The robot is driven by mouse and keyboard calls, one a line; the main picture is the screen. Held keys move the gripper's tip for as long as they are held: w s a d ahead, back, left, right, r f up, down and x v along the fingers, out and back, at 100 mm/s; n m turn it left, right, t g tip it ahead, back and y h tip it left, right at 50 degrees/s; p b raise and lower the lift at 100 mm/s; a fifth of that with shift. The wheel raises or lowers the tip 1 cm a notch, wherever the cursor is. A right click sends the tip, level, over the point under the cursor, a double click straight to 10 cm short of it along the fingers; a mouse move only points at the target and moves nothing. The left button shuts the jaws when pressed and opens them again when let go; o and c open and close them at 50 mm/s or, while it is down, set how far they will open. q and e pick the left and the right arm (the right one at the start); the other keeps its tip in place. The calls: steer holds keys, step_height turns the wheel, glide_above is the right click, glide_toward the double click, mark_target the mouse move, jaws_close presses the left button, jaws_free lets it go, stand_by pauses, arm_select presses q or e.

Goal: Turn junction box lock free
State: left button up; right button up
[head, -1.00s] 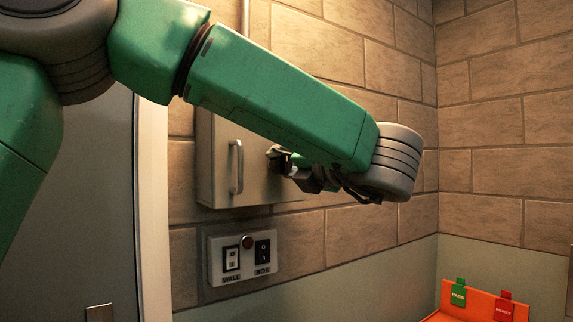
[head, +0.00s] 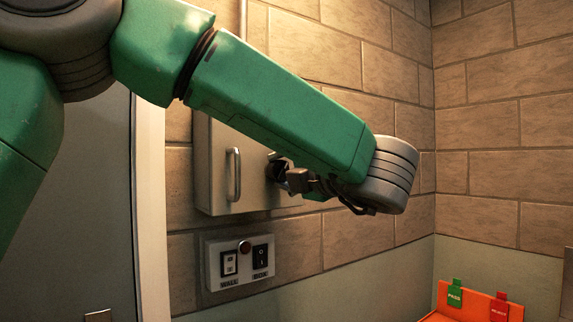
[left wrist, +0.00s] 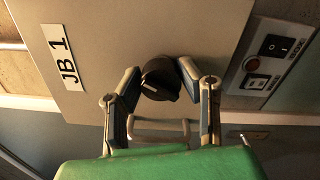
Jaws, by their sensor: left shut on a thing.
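The junction box (head: 222,165) is a grey cabinet on the brick wall, marked JB 1 in the left wrist view (left wrist: 120,40). Its lock, a round black knob (left wrist: 161,78) with a pale mark, sits on the door between my fingertips. My left gripper (head: 286,174) is at the door, right of the metal handle (head: 234,174). In the left wrist view, the left gripper (left wrist: 160,80) has a finger on each side of the knob and is shut on it. In the head view my fingers and forearm hide most of the knob. My right gripper is not in view.
A switch panel (head: 240,262) with WALL and BOX switches is mounted below the box. A grey door (head: 90,210) with a pale frame stands at the left. An orange holder (head: 475,302) with green and red tags is at the lower right.

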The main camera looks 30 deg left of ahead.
arm_select(q)
steer(key=m+p, duration=0.3)
steer(key=m, duration=0.1)
steer(key=shift+a+m, duration=0.15)
steer(key=shift+m, duration=0.15)
steer(key=m+p, duration=0.4)
steer(key=shift+r+m, duration=0.1)
steer(key=shift+m, duration=0.2)
steer(key=shift+m+p, duration=1.7)
steer(key=shift+p, duration=0.35)
steer(key=shift+a, duration=0.15)
steer(key=o, duration=1.1)
steer(key=shift+o, duration=0.2)
steer(key=shift+w+f, duration=0.1)
steer(key=shift+f, duration=0.15)
